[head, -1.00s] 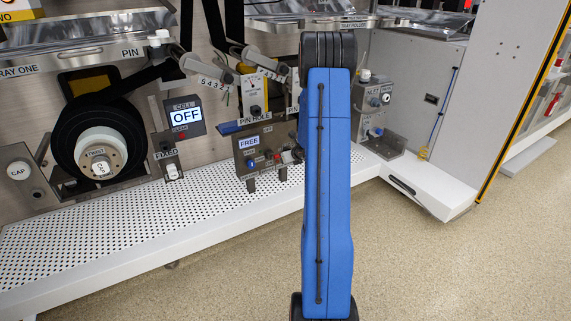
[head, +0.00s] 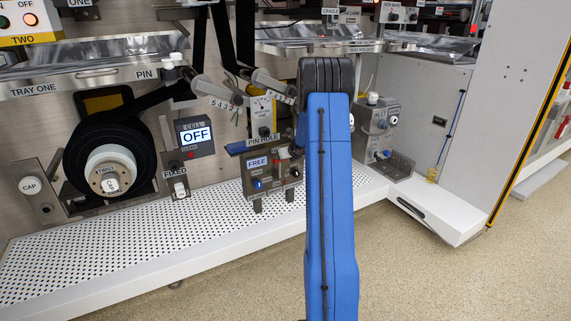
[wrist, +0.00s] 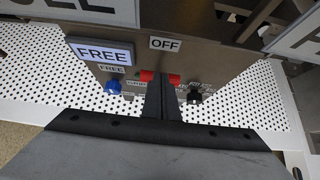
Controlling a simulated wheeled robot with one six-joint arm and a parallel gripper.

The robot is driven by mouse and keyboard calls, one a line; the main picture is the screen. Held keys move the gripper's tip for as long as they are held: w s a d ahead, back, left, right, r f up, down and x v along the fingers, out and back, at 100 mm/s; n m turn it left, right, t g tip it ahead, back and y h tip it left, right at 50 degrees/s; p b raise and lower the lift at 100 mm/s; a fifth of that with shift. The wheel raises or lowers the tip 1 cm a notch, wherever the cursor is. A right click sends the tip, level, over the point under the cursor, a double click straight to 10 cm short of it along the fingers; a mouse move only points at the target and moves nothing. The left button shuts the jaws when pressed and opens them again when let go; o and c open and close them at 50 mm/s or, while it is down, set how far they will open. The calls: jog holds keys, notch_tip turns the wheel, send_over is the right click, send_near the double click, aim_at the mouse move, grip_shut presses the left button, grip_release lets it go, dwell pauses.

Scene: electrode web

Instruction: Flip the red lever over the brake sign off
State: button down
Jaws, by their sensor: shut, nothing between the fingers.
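The red lever (wrist: 147,76) shows as red parts on both sides of my gripper's dark fingers in the wrist view, just under the OFF label (wrist: 165,44). My gripper (wrist: 160,84) is shut and empty in front of the lever and hides its middle; I cannot tell whether they touch. The brake sign below is mostly covered by the fingers. The lever's panel (head: 247,175) stands on the white perforated ledge in the head view, with a lit FREE display (head: 257,162).
A blue knob (wrist: 113,87) sits left of the fingers and a black knob (wrist: 194,96) right of them. The white perforated ledge (head: 130,245) runs below. A grey unit (head: 380,135) stands right of my arm.

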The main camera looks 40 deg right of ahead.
jog(key=shift+w+d+r, duration=0.1)
jog(key=shift+w+r, duration=0.1)
jog(key=shift+w, duration=0.2)
jog(key=shift+w+d+r, duration=0.1)
jog(key=shift+w+r, duration=0.05)
jog(key=shift+w, duration=0.25)
jog(key=shift+w+r, duration=0.1)
